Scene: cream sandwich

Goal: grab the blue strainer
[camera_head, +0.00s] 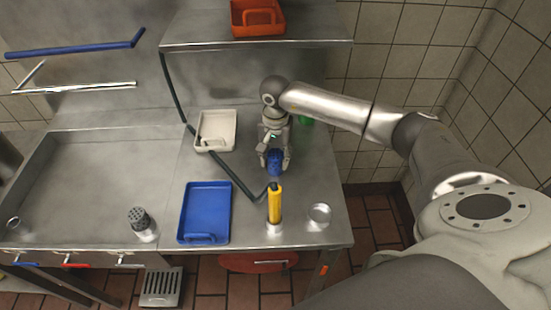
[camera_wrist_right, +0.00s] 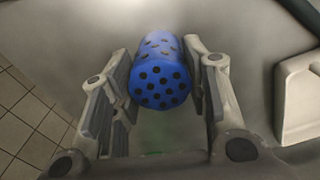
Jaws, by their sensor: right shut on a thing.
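The blue strainer (camera_head: 274,161) is a small blue cylinder with dark holes in its end, on or just above the steel table. In the right wrist view the strainer (camera_wrist_right: 160,84) sits between the two fingers, its holed end facing the camera. My right gripper (camera_head: 273,167) is shut on it, with a finger on either side; it also shows in the right wrist view (camera_wrist_right: 163,75). I cannot tell whether the strainer touches the table. My left gripper is not in view.
A white tray (camera_head: 230,132) stands left of the gripper, and a blue tray (camera_head: 184,213) lies nearer the front. A yellow-handled tool (camera_head: 275,204) with a dark hose and a metal cup (camera_head: 319,214) stand in front. A red tray (camera_head: 276,29) is on the shelf above.

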